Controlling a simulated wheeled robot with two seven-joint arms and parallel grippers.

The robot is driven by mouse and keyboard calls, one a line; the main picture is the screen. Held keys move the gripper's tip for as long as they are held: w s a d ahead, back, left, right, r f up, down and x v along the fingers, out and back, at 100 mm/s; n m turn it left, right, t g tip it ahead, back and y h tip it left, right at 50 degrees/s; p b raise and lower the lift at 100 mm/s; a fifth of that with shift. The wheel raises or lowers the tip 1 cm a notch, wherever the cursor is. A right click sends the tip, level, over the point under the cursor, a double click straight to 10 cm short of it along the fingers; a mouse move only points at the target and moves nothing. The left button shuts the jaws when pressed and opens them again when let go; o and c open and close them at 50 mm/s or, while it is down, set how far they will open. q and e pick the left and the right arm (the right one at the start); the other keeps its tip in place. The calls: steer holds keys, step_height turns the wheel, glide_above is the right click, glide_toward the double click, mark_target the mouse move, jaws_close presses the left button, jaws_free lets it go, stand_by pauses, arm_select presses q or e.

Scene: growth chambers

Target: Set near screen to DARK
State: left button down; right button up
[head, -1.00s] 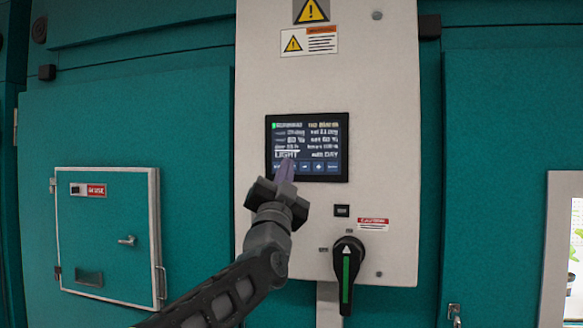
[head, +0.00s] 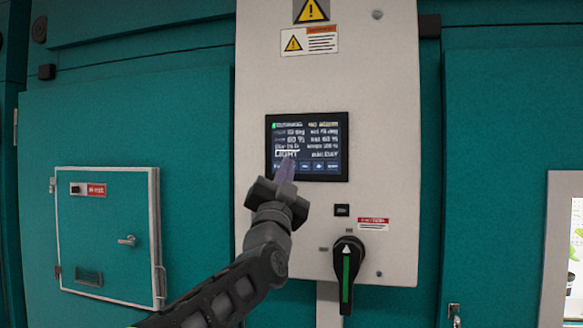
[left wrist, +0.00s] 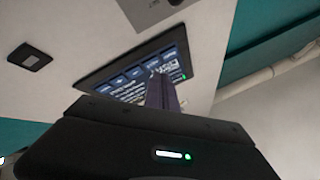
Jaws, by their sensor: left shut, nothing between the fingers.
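The near screen (head: 307,147) is a dark touch display in a black frame on a pale control panel. It reads LIGHT in large letters at the lower left, with a row of blue buttons along its bottom edge. My left gripper (head: 286,170) is shut and empty, its fingertips over the lower left of the screen. The left wrist view shows the screen (left wrist: 128,77) with the fingers (left wrist: 160,90) in front of its button row. I cannot tell whether the tips touch the glass. My right gripper is not in view.
Below the screen are a small black socket (head: 342,210) and a black rotary handle (head: 347,270) with a green stripe. A teal hatch door (head: 108,235) is at left. Warning labels (head: 309,40) are above the screen. A window (head: 568,250) is at far right.

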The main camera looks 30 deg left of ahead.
arm_select(q)
steer(key=shift+w, duration=0.15)
stand_by(0.5)
steer(key=shift+w+a, duration=0.15)
steer(key=shift+w, duration=0.1)
steer(key=shift+w+p, duration=0.3)
stand_by(0.6)
steer(key=shift+s, duration=0.1)
steer(key=shift+s+b, duration=0.5)
steer(key=shift+s, duration=0.1)
steer(key=shift+d, duration=0.2)
steer(key=shift+s+d+b, duration=0.25)
steer(key=shift+s+b, duration=0.1)
steer(key=shift+s, duration=0.45)
steer(key=shift+s+d+b, duration=0.3)
steer(key=shift+s+b, duration=0.1)
steer(key=shift+s, duration=0.35)
steer(key=shift+s+d+b, duration=0.25)
steer(key=shift+s+b, duration=0.1)
steer(key=shift+s, duration=0.45)
stand_by(0.8)
